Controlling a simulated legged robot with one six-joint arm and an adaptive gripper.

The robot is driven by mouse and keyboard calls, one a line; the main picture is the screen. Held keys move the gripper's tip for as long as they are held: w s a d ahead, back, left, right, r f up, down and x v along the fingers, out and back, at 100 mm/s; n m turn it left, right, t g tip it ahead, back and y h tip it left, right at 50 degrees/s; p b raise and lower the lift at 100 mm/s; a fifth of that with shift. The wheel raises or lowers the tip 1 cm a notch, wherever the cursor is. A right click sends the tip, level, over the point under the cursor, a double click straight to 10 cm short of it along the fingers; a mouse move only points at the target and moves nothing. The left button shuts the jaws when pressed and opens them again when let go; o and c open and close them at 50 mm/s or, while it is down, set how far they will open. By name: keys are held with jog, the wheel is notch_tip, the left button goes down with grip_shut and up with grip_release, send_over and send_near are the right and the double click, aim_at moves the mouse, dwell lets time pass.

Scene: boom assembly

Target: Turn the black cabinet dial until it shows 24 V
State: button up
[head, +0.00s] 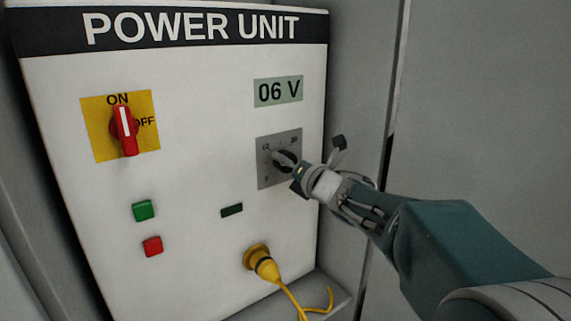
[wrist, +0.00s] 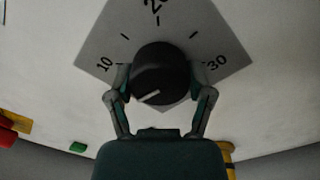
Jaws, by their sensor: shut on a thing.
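The black dial (wrist: 160,72) sits on a grey scale plate (wrist: 100,45) on the white power unit panel. In the wrist view its white pointer mark points to the lower left, below the 10 mark. The scale shows 10, a partly cut-off 20 at the top, and 30. My gripper (wrist: 160,88) is shut on the dial, with one finger on each side of it. In the head view my gripper (head: 290,165) reaches the plate from the right and partly hides the dial. The display (head: 278,91) above reads 06 V.
A red rotary switch (head: 125,130) on a yellow plate points to ON. A green button (head: 144,210) and a red button (head: 152,246) are below it. A yellow plug (head: 262,264) with a cable sits below the dial. A grey wall stands to the right.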

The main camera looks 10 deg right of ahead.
jog(key=m, duration=0.4)
jog(key=shift+r+m, duration=0.1)
jog(key=shift+m, duration=0.2)
jog(key=m, duration=1.2)
jog(key=shift+h, duration=0.3)
jog(key=m, duration=0.4)
jog(key=shift+f+m, duration=0.2)
jog(key=shift+m, duration=0.2)
jog(key=m, duration=0.3)
jog(key=shift+m, duration=0.4)
jog(key=m, duration=0.4)
jog(key=shift+f, duration=0.1)
jog(key=shift+d+m, duration=0.1)
jog(key=shift+m, duration=1.6)
